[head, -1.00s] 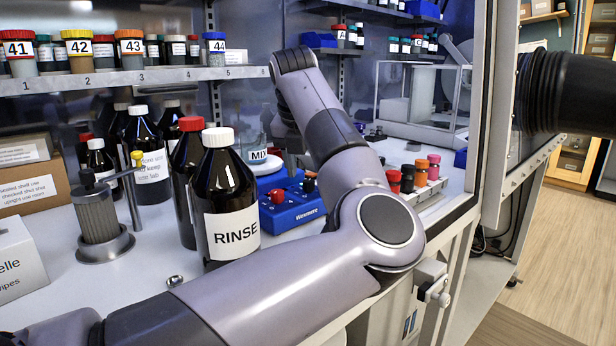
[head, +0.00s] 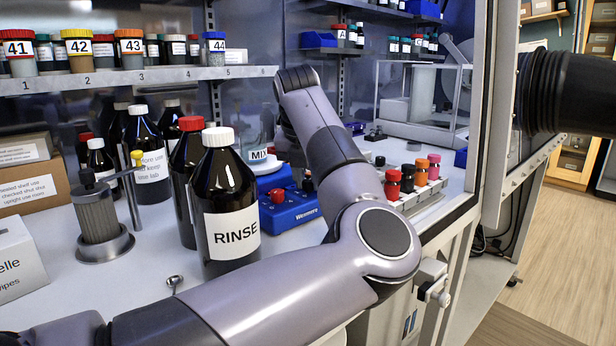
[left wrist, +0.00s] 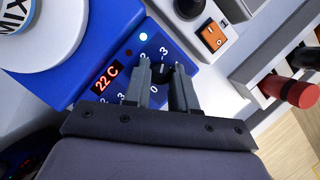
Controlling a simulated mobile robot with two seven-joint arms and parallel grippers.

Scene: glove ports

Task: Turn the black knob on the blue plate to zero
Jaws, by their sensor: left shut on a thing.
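The blue plate (head: 290,212) stands on the bench behind the brown bottles, partly covered by my left arm in the head view. A red knob (head: 277,196) shows on its front. In the left wrist view the blue plate (left wrist: 75,75) has a lit 22 C display (left wrist: 105,80) and number marks. The black knob (left wrist: 164,70) is between the two fingertips of my left gripper (left wrist: 160,80), which is shut on it. Its pointer setting cannot be read, as the fingers cover part of the scale. My right gripper is not in view.
A RINSE bottle (head: 225,205) stands left of the plate. A white vessel marked MIX (left wrist: 15,20) sits on the plate. A rack of coloured caps (head: 421,172) is to the right, an orange switch (left wrist: 212,36) close by. A metal filter (head: 100,222) stands at left.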

